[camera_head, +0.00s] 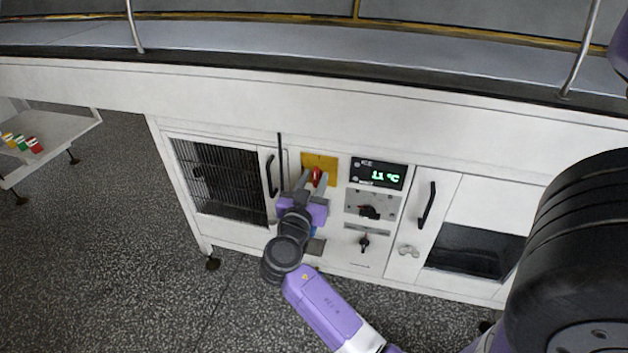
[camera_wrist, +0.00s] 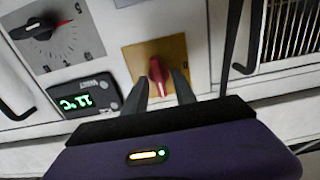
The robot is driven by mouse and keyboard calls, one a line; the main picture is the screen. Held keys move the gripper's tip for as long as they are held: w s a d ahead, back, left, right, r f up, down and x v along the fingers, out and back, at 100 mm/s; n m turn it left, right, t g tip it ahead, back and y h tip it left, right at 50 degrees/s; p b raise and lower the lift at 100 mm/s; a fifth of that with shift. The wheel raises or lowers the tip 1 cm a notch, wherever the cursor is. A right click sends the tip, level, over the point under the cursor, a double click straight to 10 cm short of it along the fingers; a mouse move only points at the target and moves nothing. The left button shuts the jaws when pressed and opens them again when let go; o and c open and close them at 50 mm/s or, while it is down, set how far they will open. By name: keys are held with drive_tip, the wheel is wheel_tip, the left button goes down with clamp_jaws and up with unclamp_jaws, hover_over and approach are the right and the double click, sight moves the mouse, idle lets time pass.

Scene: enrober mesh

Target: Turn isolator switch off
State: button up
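The isolator switch is a red knob (camera_head: 317,174) on a yellow plate (camera_head: 329,164) on the front of the white cabinet. It also shows in the wrist view (camera_wrist: 157,71), its grip running roughly up and down there. My gripper (camera_head: 319,180) is right in front of the knob. In the wrist view my two fingers (camera_wrist: 160,84) are parted, with the tips on either side of the lower part of the knob. Small gaps seem to show between fingers and knob; whether either finger touches it I cannot tell.
Right of the yellow plate are a green-lit display (camera_head: 379,174) reading about 11 °C and a dial with a black knob (camera_head: 369,211). A black door handle (camera_head: 271,176) and a dark upright bar (camera_head: 280,155) stand close on the left. A grille (camera_head: 219,180) lies farther left.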

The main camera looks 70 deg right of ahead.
clamp_jaws()
